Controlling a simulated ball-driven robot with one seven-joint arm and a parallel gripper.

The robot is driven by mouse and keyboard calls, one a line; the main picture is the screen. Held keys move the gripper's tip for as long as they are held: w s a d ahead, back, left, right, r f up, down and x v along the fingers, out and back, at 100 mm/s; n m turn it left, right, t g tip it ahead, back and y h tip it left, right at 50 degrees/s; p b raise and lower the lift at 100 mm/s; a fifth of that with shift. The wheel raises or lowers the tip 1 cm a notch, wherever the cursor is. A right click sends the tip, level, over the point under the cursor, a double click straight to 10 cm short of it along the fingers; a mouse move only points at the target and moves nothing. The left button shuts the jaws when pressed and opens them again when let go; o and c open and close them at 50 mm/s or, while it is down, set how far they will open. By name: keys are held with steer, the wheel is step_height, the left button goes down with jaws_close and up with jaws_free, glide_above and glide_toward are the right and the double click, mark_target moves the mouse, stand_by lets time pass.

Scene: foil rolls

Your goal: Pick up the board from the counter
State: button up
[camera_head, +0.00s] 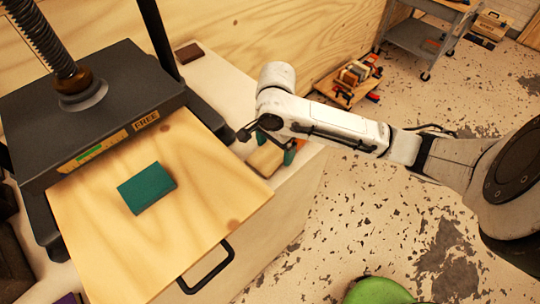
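A small tan wooden board (264,160) lies on the white counter (222,82), near its right edge. My gripper (275,146) is over the far end of this board, pointing down, with its green fingertips apart on either side of it. The arm hides part of the board and of the fingers. I cannot tell whether the fingers touch the board or whether it is lifted at all.
A black press (90,105) stands at left with a large wooden plate (160,225) carrying a teal block (146,188). A black handle (212,270) sticks out below. A dark block (189,53) lies behind. Floor at right is mostly open, with a green round seat (378,292) below.

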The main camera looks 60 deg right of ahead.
steer(key=c, duration=0.7)
steer(key=shift+r, duration=0.15)
